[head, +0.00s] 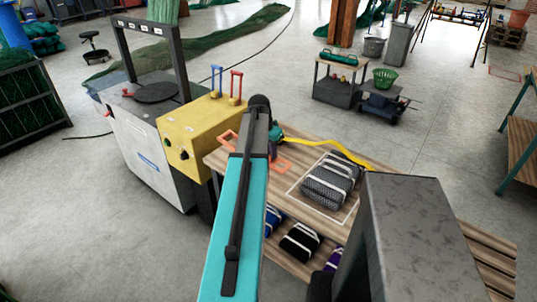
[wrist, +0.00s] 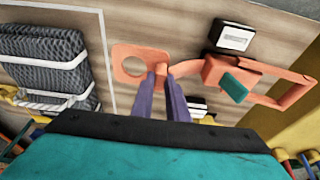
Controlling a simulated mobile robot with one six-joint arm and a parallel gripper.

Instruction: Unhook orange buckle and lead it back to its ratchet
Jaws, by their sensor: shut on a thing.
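My gripper (wrist: 163,82) has purple fingers, shut on a small orange buckle (wrist: 162,70) in the wrist view. The buckle is beside a flat orange plate with a round hole (wrist: 124,67); I cannot tell whether the two are still hooked together. The plate also shows in the head view (head: 283,163). To the right in the wrist view is the orange ratchet (wrist: 212,74), with a green handle (wrist: 236,86) and an angular loop (wrist: 292,98). In the head view that loop (head: 227,138) is at the bench's far left, and my arm hides the fingers.
The wooden bench (head: 305,150) carries a grey net bundle (head: 331,180) inside a white outline. A yellow strap (head: 325,144) runs across its back edge. A yellow box (head: 190,135) stands close to the left. A grey block (head: 415,235) stands at right front.

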